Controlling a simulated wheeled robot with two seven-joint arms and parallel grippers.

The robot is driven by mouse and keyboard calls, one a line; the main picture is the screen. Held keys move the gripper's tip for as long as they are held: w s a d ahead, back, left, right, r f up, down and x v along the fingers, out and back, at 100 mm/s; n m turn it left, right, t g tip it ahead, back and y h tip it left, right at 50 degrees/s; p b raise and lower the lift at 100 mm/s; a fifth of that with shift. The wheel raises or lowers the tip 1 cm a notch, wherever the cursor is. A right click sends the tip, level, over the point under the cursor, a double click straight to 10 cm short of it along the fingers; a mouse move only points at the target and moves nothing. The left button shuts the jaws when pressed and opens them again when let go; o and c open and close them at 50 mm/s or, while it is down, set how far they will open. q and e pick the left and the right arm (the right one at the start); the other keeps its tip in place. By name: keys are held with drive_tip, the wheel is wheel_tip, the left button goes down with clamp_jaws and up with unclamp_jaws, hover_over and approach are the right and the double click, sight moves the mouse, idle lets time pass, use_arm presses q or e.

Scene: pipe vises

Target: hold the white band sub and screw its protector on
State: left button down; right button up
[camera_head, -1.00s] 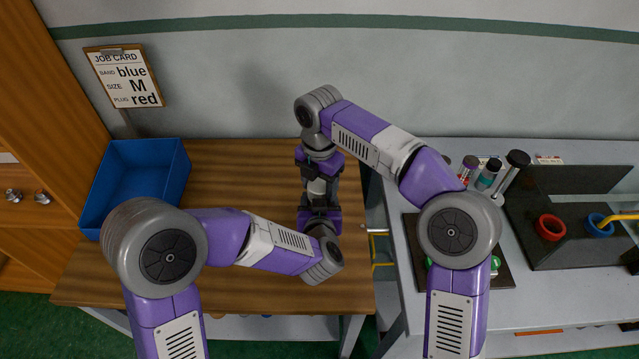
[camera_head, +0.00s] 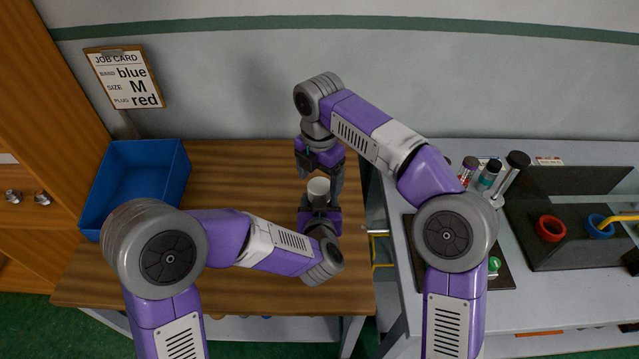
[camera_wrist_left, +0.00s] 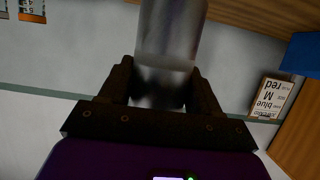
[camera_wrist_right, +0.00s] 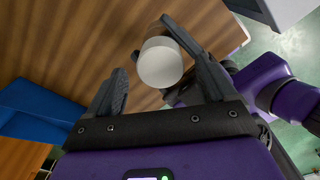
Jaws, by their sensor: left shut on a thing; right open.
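My left gripper (camera_head: 320,207) is shut on a grey metal cylindrical sub, which stands upright from its jaws in the head view. The sub's pale white upper end (camera_head: 318,187) shows above the jaws. In the left wrist view the metal sub (camera_wrist_left: 170,35) sits between the fingers. My right gripper (camera_head: 319,172) is open just above that end. In the right wrist view its fingers stand apart on either side of the round pale end (camera_wrist_right: 160,65), with a gap at the left finger. I cannot tell whether this end is a protector or the band.
A blue bin (camera_head: 140,175) stands on the wooden table's left side. A job card (camera_head: 124,78) reads blue, M, red. On the right bench (camera_head: 410,300) are several capped tubes (camera_head: 488,175), a red ring (camera_head: 550,228) and a blue ring (camera_head: 598,226). The table around the grippers is clear.

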drive_tip(key=shift+r, duration=0.9)
drive_tip(key=shift+c, duration=0.5)
wheel_tip(320, 180, up, 2)
drive_tip(key=shift+a+r+n, duration=0.1)
drive_tip(key=shift+a+n, duration=0.05)
drive_tip(key=shift+n, duration=0.95)
drive_tip(key=shift+r+n, duration=0.6)
drive_tip(key=shift+r, duration=0.05)
drive_tip(key=shift+f, duration=0.1)
drive_tip(key=shift+f, duration=3.9)
